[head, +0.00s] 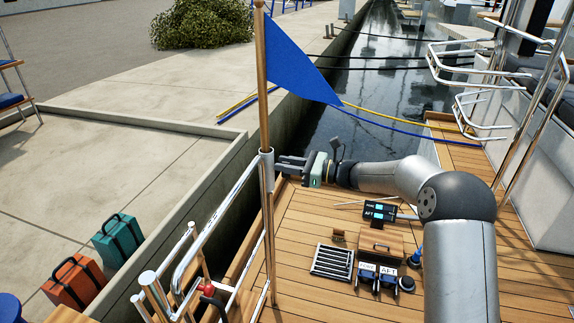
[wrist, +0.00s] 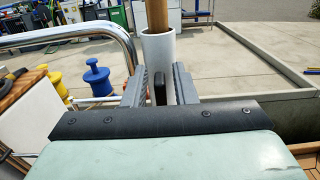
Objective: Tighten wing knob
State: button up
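A wooden flagstaff (head: 262,90) with a blue pennant (head: 297,62) stands in a pale socket tube (head: 266,165) at the stern rail. In the wrist view the white socket (wrist: 159,52) holds the staff (wrist: 157,16) upright. A small dark upright piece, which looks like the wing knob (wrist: 160,92), shows in front of the socket between my fingers. My gripper (head: 280,164) reaches to the socket from the right. In the wrist view my gripper (wrist: 160,85) is open, with a gap on both sides of the knob. I cannot tell how tight the knob is.
A bent steel rail (head: 215,228) runs just left of the socket, with a red knob (head: 208,289) lower down. On the deck lie a grate (head: 332,262), a wooden box (head: 380,243) and small labelled devices (head: 380,210). Orange (head: 75,283) and teal (head: 116,240) cases stand on the quay.

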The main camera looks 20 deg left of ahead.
grip_shut()
jog(key=shift+r+p, duration=0.1)
jog(key=shift+p, duration=0.25)
jog(key=p, duration=0.1)
jog(key=m+p, duration=0.1)
jog(key=p, duration=0.1)
jog(key=shift+w+r+m, duration=0.15)
jog(key=shift+r+m, duration=0.1)
jog(key=shift+m, duration=0.05)
jog(key=m+p, duration=0.3)
jog(key=p, duration=0.1)
jog(key=w+f+m+p, duration=0.1)
jog(key=m+p, duration=0.6)
jog(key=p, duration=0.2)
jog(key=shift+w+f+m, duration=0.25)
jog(key=shift+m, duration=0.05)
jog(key=m+p, duration=0.1)
jog(key=m, duration=0.1)
jog(key=f+m, duration=0.1)
jog(key=m, duration=0.2)
jog(key=shift+w+f+m+p, duration=0.1)
jog(key=shift+m+p, duration=0.2)
jog(key=shift+p, duration=0.1)
